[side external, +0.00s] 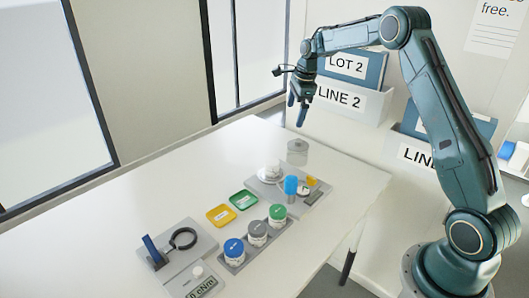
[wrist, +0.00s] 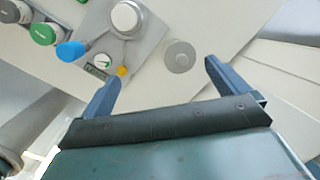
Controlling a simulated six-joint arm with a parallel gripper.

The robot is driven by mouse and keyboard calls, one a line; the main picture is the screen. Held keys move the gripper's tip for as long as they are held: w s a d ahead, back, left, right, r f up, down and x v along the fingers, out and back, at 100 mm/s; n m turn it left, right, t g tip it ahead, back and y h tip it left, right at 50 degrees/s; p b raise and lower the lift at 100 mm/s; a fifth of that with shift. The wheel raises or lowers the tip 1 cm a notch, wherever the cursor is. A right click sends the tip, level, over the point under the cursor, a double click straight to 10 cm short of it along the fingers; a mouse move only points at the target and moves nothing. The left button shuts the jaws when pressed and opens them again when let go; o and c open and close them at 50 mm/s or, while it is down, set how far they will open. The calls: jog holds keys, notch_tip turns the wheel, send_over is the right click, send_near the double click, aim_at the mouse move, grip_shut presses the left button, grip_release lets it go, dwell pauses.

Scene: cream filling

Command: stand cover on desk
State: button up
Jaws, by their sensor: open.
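A clear, greyish cover with a small knob on top (side external: 298,152) stands upright on the white desk (side external: 140,215) near its far edge, apart from the scale. The wrist view shows it from above as a grey disc (wrist: 180,57). My gripper (side external: 297,107) is raised above the cover, open and empty. In the wrist view its two fingers (wrist: 162,72) are spread wide, with the cover showing between and beyond their tips. The scale (side external: 257,187) carries a white round jar (side external: 272,169) and is uncovered.
A blue-topped piece (side external: 290,185) and a yellow piece (side external: 312,181) are by the scale. A rack holds green (side external: 277,212), grey (side external: 257,229) and blue (side external: 234,247) lidded jars. Yellow (side external: 221,215) and green (side external: 243,200) trays lie nearby. A ring fixture (side external: 183,238) stands front left.

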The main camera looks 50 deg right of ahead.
jog(key=s+a+r+n+t, duration=0.2)
jog(key=s+a+r+n, duration=1)
jog(key=s+a+r, duration=0.3)
jog(key=s+a+f+n, duration=0.1)
jog(key=s+a+n, duration=0.2)
jog(key=s+n, duration=0.3)
jog(key=s+a+f+n+t, duration=0.1)
jog(key=s+a+n, duration=0.3)
jog(key=s, duration=1.2)
jog(key=n, duration=0.3)
jog(key=shift+s+a+f+n, duration=0.15)
jog(key=shift+a+n, duration=0.05)
jog(key=shift+n, duration=0.1)
